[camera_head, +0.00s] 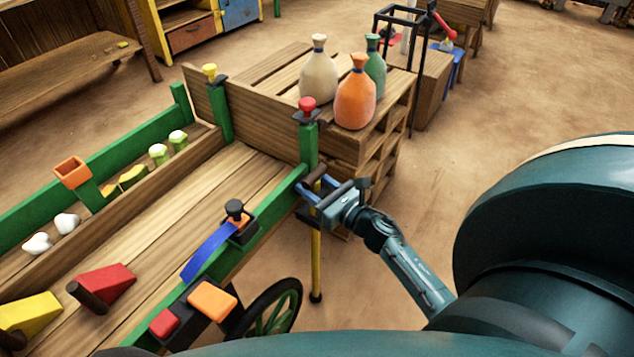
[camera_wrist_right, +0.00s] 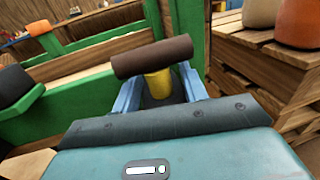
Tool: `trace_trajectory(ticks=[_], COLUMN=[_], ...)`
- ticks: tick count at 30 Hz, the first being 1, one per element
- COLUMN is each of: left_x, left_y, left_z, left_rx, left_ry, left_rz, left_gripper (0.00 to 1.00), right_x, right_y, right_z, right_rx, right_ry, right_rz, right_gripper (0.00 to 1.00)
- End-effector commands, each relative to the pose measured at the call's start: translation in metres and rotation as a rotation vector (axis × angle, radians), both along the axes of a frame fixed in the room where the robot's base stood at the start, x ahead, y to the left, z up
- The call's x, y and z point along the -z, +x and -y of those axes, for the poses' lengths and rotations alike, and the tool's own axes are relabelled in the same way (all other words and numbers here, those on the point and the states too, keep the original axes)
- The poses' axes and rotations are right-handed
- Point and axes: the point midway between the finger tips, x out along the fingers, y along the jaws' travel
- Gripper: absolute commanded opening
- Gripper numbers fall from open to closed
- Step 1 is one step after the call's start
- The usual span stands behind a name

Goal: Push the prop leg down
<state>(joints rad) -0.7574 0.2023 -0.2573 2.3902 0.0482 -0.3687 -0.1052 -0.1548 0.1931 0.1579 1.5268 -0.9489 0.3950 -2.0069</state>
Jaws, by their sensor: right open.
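The prop leg (camera_head: 316,262) is a thin yellow pole with a dark foot, standing upright at the near corner of the green-framed wooden cart (camera_head: 245,170). Its brown crossbar handle (camera_head: 318,183) tops it and also shows in the right wrist view (camera_wrist_right: 152,57). My right gripper (camera_head: 312,203) is at the top of the leg, just below the handle. In the wrist view its blue fingers stand open, one on each side of the leg's yellow shaft (camera_wrist_right: 158,84). Contact between fingers and shaft cannot be made out. My left gripper is out of view.
A wooden crate stack (camera_head: 375,150) with several bottles stands behind the cart's end. A red-knobbed green post (camera_head: 308,135) rises close to my gripper. The cart's spoked wheel (camera_head: 272,310) and an orange block (camera_head: 212,301) are nearer. Bare floor (camera_head: 440,190) lies to the right.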

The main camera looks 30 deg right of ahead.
Motion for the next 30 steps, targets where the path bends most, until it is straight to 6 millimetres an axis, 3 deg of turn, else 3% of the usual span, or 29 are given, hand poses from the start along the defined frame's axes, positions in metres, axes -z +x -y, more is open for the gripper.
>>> trace_trajectory(ticks=[5, 15, 21, 30], left_x=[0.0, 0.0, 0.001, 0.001], left_y=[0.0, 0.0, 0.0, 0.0], left_z=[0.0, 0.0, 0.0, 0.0], left_rx=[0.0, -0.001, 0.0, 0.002], left_ry=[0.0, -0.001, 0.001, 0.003], left_rz=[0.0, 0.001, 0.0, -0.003], left_gripper=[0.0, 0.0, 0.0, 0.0], right_x=[0.001, 0.001, 0.001, 0.0], right_y=[-0.013, -0.085, -0.117, -0.13], right_z=[0.003, 0.017, 0.023, 0.025], right_rx=[0.001, 0.002, 0.001, 0.0], right_ry=[0.001, 0.0, 0.002, 0.0], right_rz=[-0.001, -0.004, -0.002, -0.001], right_gripper=[0.43, 0.43, 0.43, 0.43])
